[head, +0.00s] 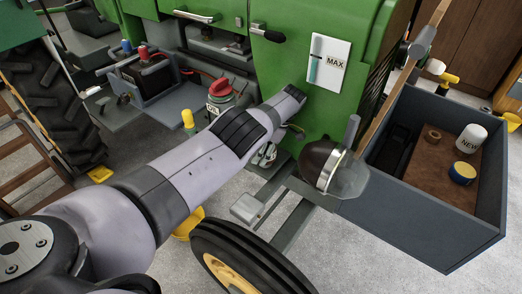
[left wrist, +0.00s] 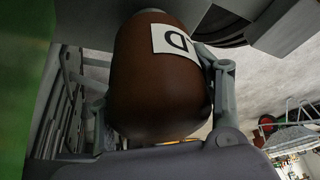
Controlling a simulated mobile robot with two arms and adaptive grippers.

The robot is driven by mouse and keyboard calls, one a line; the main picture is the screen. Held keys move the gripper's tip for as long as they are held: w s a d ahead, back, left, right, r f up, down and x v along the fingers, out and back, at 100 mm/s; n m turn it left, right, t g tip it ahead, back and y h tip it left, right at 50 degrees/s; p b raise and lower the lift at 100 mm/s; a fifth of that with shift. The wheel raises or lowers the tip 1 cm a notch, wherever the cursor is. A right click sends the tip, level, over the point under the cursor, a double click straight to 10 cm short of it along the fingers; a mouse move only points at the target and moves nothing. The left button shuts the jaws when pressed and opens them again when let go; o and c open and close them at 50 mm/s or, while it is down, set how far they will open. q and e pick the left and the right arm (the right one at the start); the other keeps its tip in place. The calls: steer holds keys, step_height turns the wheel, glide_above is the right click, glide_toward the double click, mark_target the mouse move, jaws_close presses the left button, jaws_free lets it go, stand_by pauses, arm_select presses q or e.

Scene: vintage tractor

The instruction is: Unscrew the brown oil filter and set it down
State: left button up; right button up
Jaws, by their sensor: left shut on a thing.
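The brown oil filter (left wrist: 150,85) fills the middle of the left wrist view, with a white label whose visible letter is a D. My left gripper (left wrist: 160,105) is shut around it, one finger on each side. A grey part shows at the filter's upper end; I cannot tell whether the filter is still joined to it. In the head view my left arm reaches to the green tractor's side, and its gripper (head: 268,154) is mostly hidden behind the arm. The filter cannot be made out there. My right gripper is not in view.
A dark grey bin (head: 425,220) at the right holds a white canister marked NEW (head: 471,138), a blue and yellow can (head: 462,173) and a brown ring (head: 432,135). A headlamp (head: 325,165) stands close right of my gripper. A tire (head: 245,258) lies below.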

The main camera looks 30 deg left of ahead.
arm_select(q)
steer(key=shift+c, duration=0.7)
steer(key=o, duration=1.1)
steer(key=shift+w+a+m, duration=0.15)
steer(key=shift+m, duration=0.25)
